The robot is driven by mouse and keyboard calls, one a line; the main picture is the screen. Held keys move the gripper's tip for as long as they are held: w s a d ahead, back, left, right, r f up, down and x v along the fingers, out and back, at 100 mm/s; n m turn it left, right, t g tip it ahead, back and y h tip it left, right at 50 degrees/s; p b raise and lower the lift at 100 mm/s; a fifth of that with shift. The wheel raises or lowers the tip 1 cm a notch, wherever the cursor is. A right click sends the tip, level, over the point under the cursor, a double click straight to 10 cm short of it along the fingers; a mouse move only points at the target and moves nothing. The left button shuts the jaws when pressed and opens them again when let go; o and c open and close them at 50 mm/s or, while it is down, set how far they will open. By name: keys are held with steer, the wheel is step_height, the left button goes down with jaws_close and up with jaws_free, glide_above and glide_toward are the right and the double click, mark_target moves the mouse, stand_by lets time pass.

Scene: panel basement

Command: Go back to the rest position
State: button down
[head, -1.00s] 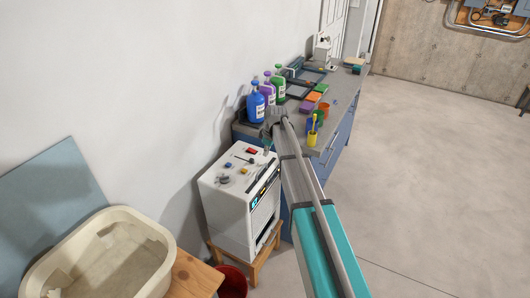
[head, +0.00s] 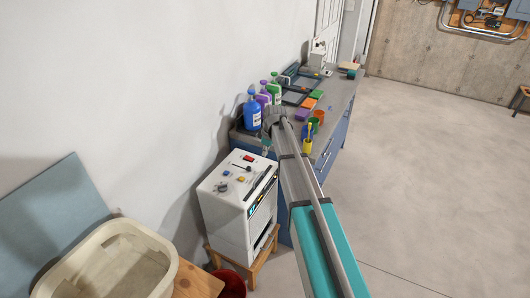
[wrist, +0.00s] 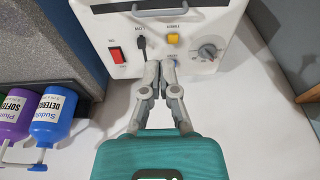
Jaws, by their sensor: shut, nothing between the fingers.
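My gripper (wrist: 160,64) is shut and empty, its fingertips together. In the wrist view it points at the control panel of a white box-shaped machine (wrist: 100,35). The panel has a red switch (wrist: 117,57), a dark lever (wrist: 141,43), a yellow button (wrist: 173,40) and a grey knob (wrist: 208,51). The tips overlap the panel between lever and button; I cannot tell whether they touch it. In the head view the machine (head: 228,215) stands on a wooden stool, and my arm reaches out above and beyond it.
A blue bottle (head: 252,112) and other bottles stand on the workbench (head: 335,105) beyond the machine, with a yellow cup (head: 307,146) near its edge. A cream basin (head: 165,262) and red bucket (head: 232,283) are at the lower left.

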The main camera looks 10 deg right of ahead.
stand_by(0.3)
steer(key=s+m+g+h, duration=0.1)
steer(key=s+m, duration=0.9)
steer(key=s, duration=2)
steer(key=shift+s+d+f+h, duration=0.25)
steer(key=shift+s+h, duration=0.1)
steer(key=shift+h, duration=0.15)
